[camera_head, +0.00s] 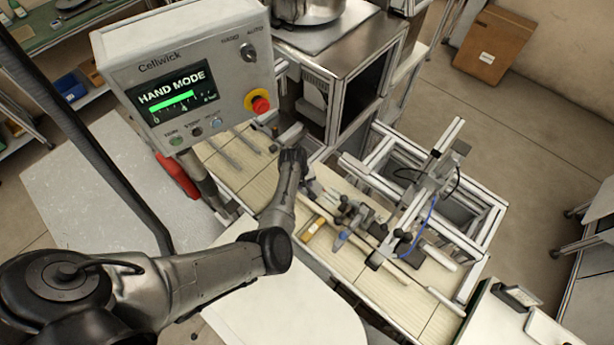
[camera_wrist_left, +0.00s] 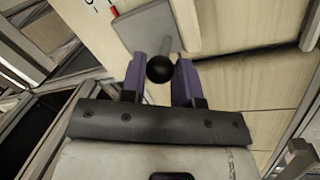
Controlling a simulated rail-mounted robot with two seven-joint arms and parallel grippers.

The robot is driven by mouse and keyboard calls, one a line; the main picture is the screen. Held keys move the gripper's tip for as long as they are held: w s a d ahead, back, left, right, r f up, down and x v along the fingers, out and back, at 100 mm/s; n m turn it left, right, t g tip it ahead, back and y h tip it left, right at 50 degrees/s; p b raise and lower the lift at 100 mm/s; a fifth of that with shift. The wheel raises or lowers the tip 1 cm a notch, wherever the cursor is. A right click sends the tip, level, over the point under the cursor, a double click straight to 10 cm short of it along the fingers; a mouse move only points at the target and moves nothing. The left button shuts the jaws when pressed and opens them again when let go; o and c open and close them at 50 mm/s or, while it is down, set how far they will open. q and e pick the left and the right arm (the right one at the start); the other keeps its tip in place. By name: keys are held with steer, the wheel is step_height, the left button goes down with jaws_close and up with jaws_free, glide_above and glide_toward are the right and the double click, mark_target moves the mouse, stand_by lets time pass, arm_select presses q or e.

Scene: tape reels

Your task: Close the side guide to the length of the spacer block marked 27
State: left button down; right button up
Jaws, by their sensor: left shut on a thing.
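In the left wrist view the two purple fingers of my left gripper (camera_wrist_left: 160,70) are closed around a round black knob (camera_wrist_left: 160,68). The knob sits in front of a flat grey plate (camera_wrist_left: 146,27) over a pale wooden surface; I cannot tell whether this plate is the side guide. A small red mark (camera_wrist_left: 114,12) shows beside the plate. In the head view my left arm reaches over the bench, and its fingers are too small to make out. A spacer block marked 27 cannot be made out; no number is legible. My right gripper is not in view.
The pale bench (camera_head: 375,285) carries several dark clamps and knobs. A blue knob (camera_head: 343,236) and a yellowish piece (camera_head: 312,228) lie near its front edge. An aluminium frame with a blue cable (camera_head: 421,230) stands to the right. A control box (camera_head: 185,75) reads HAND MODE.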

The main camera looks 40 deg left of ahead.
arm_select(q)
steer(key=c, duration=0.9)
jaws_free()
steer(key=shift+o, duration=0.2)
steer(key=shift+s+r, duration=0.1)
steer(key=shift+r, duration=0.4)
step_height(320, 180, up, 13)
steer(key=s+a, duration=0.1)
steer(key=s, duration=0.1)
steer(key=shift+a+f, duration=0.2)
steer(key=shift+a, duration=0.05)
